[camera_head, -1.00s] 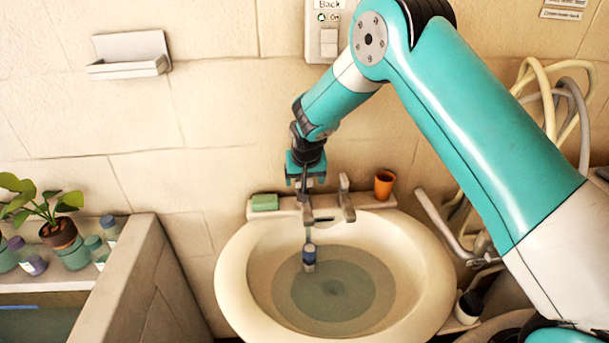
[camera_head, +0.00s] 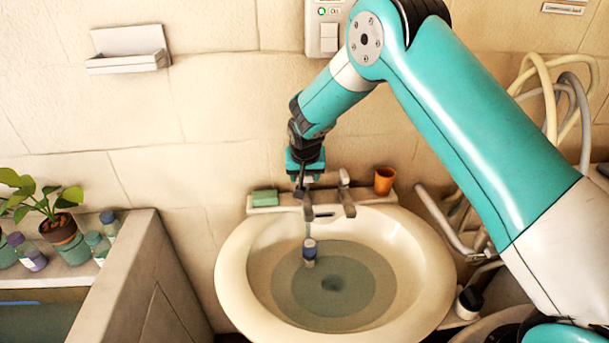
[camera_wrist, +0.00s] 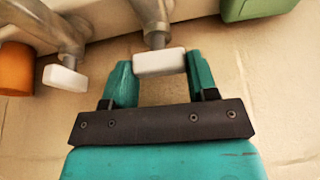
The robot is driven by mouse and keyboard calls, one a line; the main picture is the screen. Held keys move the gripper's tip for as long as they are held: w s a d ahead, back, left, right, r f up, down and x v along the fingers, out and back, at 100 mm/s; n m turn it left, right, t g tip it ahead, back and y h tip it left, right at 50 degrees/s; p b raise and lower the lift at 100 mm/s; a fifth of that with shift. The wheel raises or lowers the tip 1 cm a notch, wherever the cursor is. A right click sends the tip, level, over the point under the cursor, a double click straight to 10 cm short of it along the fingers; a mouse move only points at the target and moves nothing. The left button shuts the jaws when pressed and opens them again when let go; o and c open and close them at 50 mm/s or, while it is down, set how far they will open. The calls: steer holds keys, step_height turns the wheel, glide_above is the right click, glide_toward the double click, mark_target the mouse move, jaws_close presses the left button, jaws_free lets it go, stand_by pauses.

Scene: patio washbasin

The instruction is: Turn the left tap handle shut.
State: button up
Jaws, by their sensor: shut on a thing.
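The left tap (camera_head: 307,207) stands on the back ledge of the basin. Its pale handle end (camera_wrist: 160,62) sits between the two teal fingers of my gripper (camera_wrist: 161,76) in the wrist view, with the fingers closed against its sides. In the head view my gripper (camera_head: 304,184) comes down from above onto this tap and hides most of its handle. A thin stream of water seems to fall below the tap. The right tap (camera_head: 345,195) stands just beside it, and its pale handle (camera_wrist: 65,78) is free.
A green soap (camera_head: 264,197) and an orange cup (camera_head: 384,181) flank the taps on the ledge. A grey rail (camera_head: 440,222) and hoses are at the right.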

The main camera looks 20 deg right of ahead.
steer(key=m+h+b, duration=0.1)
steer(key=m+b, duration=0.1)
steer(key=m, duration=0.1)
steer(key=shift+a+f+m+g, duration=0.1)
steer(key=shift+f+m+g, duration=0.05)
steer(key=shift+m+g, duration=0.2)
steer(key=shift+m+g+h+b, duration=0.35)
steer(key=shift+m+b, duration=0.3)
steer(key=shift+m, duration=0.45)
steer(key=shift+m+g+h+b, duration=0.2)
steer(key=shift+m+h+b, duration=0.35)
steer(key=shift+m, duration=0.5)
steer(key=shift+r, duration=0.2)
steer(key=o, duration=0.9)
steer(key=shift+w+r, duration=0.1)
